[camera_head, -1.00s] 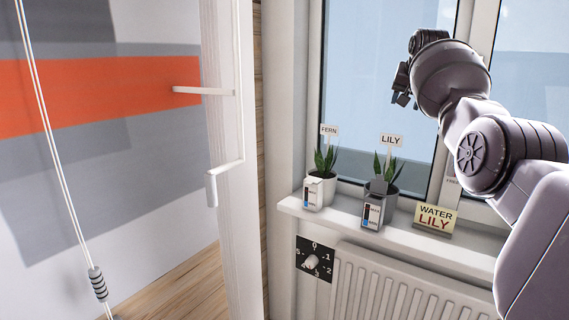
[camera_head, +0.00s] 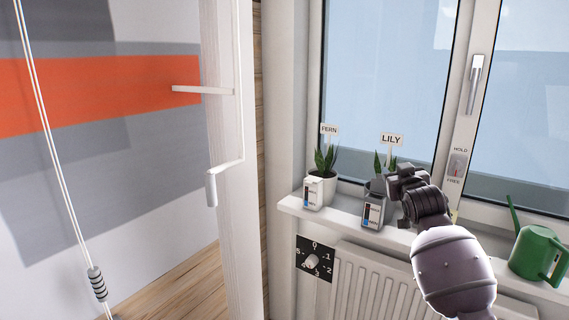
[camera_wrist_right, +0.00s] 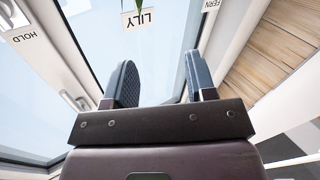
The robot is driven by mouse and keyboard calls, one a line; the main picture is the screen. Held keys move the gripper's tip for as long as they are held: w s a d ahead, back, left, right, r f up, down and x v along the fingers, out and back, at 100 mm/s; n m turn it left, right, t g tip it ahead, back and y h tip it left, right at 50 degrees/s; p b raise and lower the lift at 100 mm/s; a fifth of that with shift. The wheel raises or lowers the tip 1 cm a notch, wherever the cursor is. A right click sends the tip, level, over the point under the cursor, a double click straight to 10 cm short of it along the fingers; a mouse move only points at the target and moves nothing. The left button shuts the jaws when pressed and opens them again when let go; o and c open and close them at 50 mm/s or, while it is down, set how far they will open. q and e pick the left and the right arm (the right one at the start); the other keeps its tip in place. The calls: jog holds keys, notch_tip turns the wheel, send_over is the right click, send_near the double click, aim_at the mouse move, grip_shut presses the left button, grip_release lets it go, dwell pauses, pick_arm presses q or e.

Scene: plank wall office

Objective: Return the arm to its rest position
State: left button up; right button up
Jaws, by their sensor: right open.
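My right arm comes in from the lower right of the head view. Its gripper (camera_head: 396,196) is in front of the lily pot and hides part of it; I cannot tell whether they touch. In the right wrist view its two fingers (camera_wrist_right: 158,82) are apart with nothing between them. The lily plant (camera_head: 379,165) with its LILY tag (camera_head: 391,139) stands on the sill; the tag also shows in the wrist view (camera_wrist_right: 138,20). The fern pot (camera_head: 326,187) stands to its left. My left gripper is not in view.
A green watering can (camera_head: 538,254) stands on the sill (camera_head: 340,218) at the right. A radiator (camera_head: 360,285) and a dial (camera_head: 312,262) are below. The window has a handle (camera_head: 475,84) and a HOLD/FREE switch (camera_head: 457,165). An open door frame (camera_head: 232,150) is left.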

jog(key=s+f+g, duration=0.2)
jog(key=s+f, duration=1.1)
jog(key=s, duration=0.3)
jog(key=s+a+f+g, duration=0.1)
jog(key=s+f+g, duration=0.1)
jog(key=s+f, duration=1.1)
jog(key=s+f+g+y, duration=0.1)
jog(key=s+f+g, duration=0.2)
jog(key=s+f, duration=1.1)
jog(key=s, duration=0.7)
jog(key=shift+a+m, duration=0.4)
jog(key=shift+f, duration=0.1)
